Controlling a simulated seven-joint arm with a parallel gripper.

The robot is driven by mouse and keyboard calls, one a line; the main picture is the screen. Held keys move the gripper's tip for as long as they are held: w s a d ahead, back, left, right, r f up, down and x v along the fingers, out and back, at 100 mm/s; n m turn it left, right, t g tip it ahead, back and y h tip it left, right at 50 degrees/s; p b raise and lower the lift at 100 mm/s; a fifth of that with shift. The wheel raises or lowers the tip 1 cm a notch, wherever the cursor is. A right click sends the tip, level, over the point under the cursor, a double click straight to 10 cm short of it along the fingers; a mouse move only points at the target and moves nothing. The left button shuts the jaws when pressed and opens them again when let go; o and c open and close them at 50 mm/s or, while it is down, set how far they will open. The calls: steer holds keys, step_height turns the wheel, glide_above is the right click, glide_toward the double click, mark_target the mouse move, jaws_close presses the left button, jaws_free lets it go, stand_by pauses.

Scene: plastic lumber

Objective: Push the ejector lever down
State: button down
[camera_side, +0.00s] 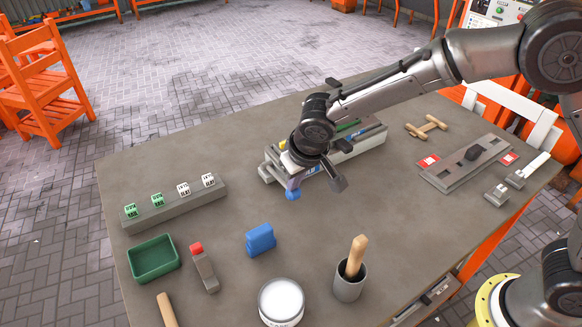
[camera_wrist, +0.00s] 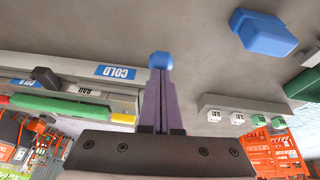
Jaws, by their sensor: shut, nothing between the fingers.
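My gripper (camera_side: 293,186) is shut and empty, pointing down above the table in front of the long grey fixture (camera_side: 360,146). In the wrist view its two purple-grey fingers (camera_wrist: 160,90) lie together. A small rounded blue piece (camera_wrist: 161,60) shows at their tips; I cannot tell whether it belongs to the fingers or lies beyond them. No part is clearly marked as the ejector lever.
A blue block (camera_side: 260,239), green tray (camera_side: 153,258), white round container (camera_side: 282,302) and cup with a wooden handle (camera_side: 350,284) stand in front. A ledge with dice (camera_side: 176,208) is at left. A slotted grey block (camera_side: 465,165) is at right.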

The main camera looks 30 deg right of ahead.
steer(key=shift+s+f, duration=0.3)
steer(key=shift+f, duration=0.4)
steer(key=r, duration=0.5)
steer(key=shift+w+a, duration=0.2)
steer(key=shift+w, duration=0.05)
steer(key=s+r, duration=0.6)
steer(key=r, duration=0.1)
steer(key=s+d+r+m+t, duration=0.1)
steer(key=s+d+r+m, duration=0.1)
steer(key=d+r, duration=0.45)
steer(key=s+d+r+m+t, duration=0.15)
steer(key=d+r, duration=0.25)
steer(key=d, duration=0.5)
steer(key=s+d+f, duration=0.1)
steer(key=s+d, duration=0.5)
steer(key=s, duration=0.6)
steer(key=s+f+n+g, duration=0.1)
steer(key=s+f+n, duration=0.2)
steer(key=s+f, duration=0.3)
steer(key=shift+s+a+f+y, duration=0.2)
steer(key=shift+s+y, duration=0.1)
steer(key=shift+s, duration=0.2)
